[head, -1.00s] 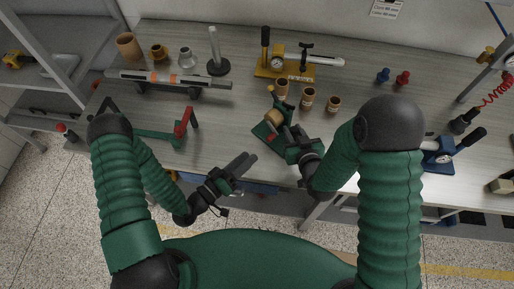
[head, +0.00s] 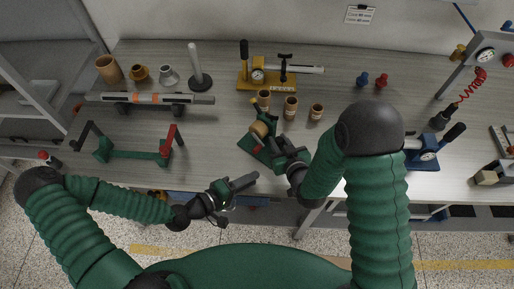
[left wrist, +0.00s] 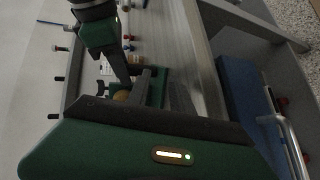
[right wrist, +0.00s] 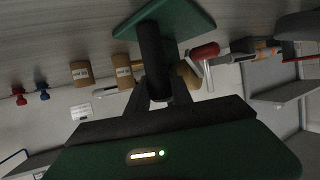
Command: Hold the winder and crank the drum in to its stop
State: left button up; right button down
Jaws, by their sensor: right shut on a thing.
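The winder has a green base (head: 247,145) and a tan drum (head: 259,129), and stands near the table's front edge. In the right wrist view a red-handled crank (right wrist: 205,52) shows beside the drum (right wrist: 188,76). My right gripper (head: 284,152) is shut on the winder's black post (right wrist: 152,48), which rises from the green base (right wrist: 183,20). My left gripper (head: 246,181) looks open and empty. In the left wrist view the winder (left wrist: 152,92) is partly hidden behind the fingers.
Several tan cups (head: 291,108) stand just behind the winder. A yellow gauge tool (head: 262,80) stands behind them. A green stand with a red upright (head: 168,140) is at left, a blue press (head: 424,155) at right. The table between stand and winder is clear.

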aim_at(258, 149)
pick_arm(q)
jog(key=s+d+n+g+h, duration=0.1)
jog(key=s+d+n+g, duration=0.15)
jog(key=s+n, duration=0.2)
jog(key=w+a+n, duration=0.1)
jog(key=n, duration=0.2)
jog(key=w+a+f+n, duration=0.1)
jog(key=a+n, duration=0.1)
jog(key=n, duration=0.2)
jog(key=w+a+n+y, duration=0.1)
jog(key=a+n, duration=0.1)
jog(key=n, duration=0.1)
jog(key=shift+w+f+n, duration=0.15)
jog(key=shift+w+n, duration=0.05)
jog(key=shift+n, duration=0.05)
jog(key=w+a+r+n, duration=0.1)
jog(key=n, duration=0.2)
jog(key=w+a+r+n+t, duration=0.1)
jog(key=w+a+r+n, duration=0.1)
jog(key=n, duration=0.2)
jog(key=w+a+r+n+t, duration=0.1)
jog(key=w+r+n, duration=0.1)
jog(key=n, duration=0.2)
jog(key=shift+w+a+r+h, duration=0.1)
jog(key=shift+w+a+h, duration=0.1)
jog(key=shift+h, duration=0.1)
jog(key=shift+n, duration=0.3)
jog(key=x, duration=1.2)
jog(key=shift+w+a, duration=0.1)
jog(key=shift+w, duration=0.05)
